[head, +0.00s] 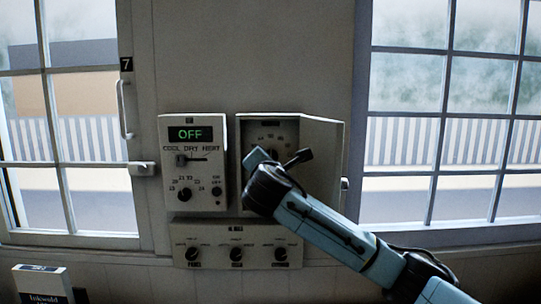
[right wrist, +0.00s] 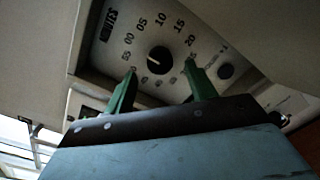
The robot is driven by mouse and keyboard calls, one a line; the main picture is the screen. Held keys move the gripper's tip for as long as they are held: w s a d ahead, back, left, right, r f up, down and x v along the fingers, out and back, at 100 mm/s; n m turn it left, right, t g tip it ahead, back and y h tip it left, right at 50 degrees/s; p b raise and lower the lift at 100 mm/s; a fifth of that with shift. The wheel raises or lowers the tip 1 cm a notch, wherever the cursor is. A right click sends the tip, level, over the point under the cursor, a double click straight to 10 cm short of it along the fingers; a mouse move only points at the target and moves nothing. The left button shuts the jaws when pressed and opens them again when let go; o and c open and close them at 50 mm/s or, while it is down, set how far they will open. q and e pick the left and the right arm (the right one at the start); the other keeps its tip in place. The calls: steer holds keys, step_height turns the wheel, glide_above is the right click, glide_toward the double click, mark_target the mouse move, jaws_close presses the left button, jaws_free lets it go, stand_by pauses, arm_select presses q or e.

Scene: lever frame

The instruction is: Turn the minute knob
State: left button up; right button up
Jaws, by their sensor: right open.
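The minute knob (right wrist: 160,60) is a round black knob on a pale dial plate marked "MINUTES", with numbers around it, in the right wrist view. My right gripper (right wrist: 161,69) is open, with its two green fingers apart, one on each side of the knob in the picture. I cannot tell whether the fingers touch it. In the head view my right gripper (head: 280,160) is in front of the dial box (head: 285,126), whose cover stands open, and it hides the knob and lower dial. My left gripper is not in view.
A control panel (head: 193,146) with an "OFF" display, a slider and a knob is just left of the dial box. A lower panel (head: 236,236) has three knobs. Windows flank the wall.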

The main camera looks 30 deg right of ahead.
steer(key=shift+p+x, duration=0.35)
steer(key=shift+x, duration=1.6)
steer(key=c, duration=1)
